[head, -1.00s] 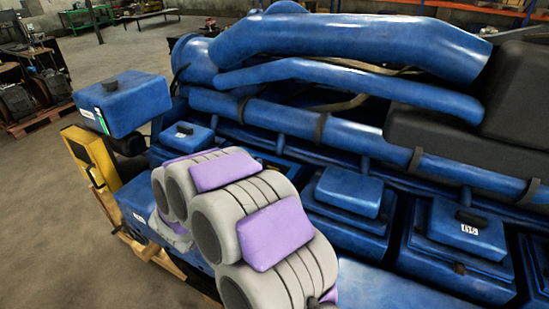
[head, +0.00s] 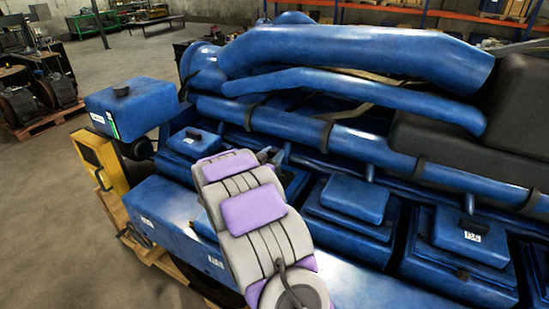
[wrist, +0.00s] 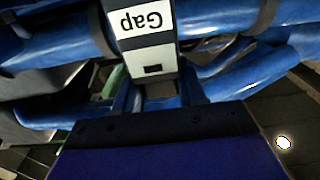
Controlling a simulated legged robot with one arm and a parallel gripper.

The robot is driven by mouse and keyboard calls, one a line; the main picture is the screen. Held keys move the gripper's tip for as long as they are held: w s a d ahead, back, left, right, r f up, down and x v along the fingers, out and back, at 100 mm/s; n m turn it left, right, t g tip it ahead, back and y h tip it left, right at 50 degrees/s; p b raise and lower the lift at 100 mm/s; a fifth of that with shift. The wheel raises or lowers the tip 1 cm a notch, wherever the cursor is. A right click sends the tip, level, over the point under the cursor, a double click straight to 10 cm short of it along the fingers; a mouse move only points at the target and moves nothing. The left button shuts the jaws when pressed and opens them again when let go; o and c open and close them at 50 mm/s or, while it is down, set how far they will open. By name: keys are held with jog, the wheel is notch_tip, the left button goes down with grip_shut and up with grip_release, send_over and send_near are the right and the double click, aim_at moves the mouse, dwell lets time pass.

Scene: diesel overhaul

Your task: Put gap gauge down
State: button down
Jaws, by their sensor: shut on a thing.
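The gap gauge (wrist: 146,35) shows at the top middle of the wrist view as a pale grey and dark piece with a white label reading "Gap", upside down. My gripper (wrist: 155,88) is shut on it, and its broad dark-blue body fills the bottom of the wrist view. In the head view my grey and purple arm reaches over the blue engine (head: 345,150). The gripper and the gauge are hidden behind the arm there, or too small to tell. I cannot tell whether the gauge touches the engine.
Blue cylinder covers (head: 355,198) run along the engine's near side under long blue pipes (head: 350,55). A blue box (head: 128,105) and a yellow unit (head: 103,165) stand at its left end. Open floor (head: 45,210) lies to the left.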

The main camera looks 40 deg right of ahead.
jog(key=shift+f, duration=0.65)
jog(key=shift+s+d, duration=0.1)
jog(key=shift+d, duration=0.15)
jog(key=c, duration=0.8)
grip_release()
jog(key=shift+d+f, duration=0.2)
jog(key=shift+d, duration=0.35)
jog(key=shift+d+f, duration=0.15)
jog(key=shift+d, duration=0.35)
jog(key=shift+o, duration=0.8)
jog(key=shift+a+r, duration=0.2)
jog(key=shift+a, duration=0.8)
jog(key=v, duration=0.5)
jog(key=shift+s+a+b, duration=0.2)
jog(key=shift+s+b, duration=0.05)
jog(key=shift+b, duration=0.1)
jog(key=shift+s+a, duration=0.15)
jog(key=shift+a, duration=0.55)
jog(key=shift+d, duration=0.25)
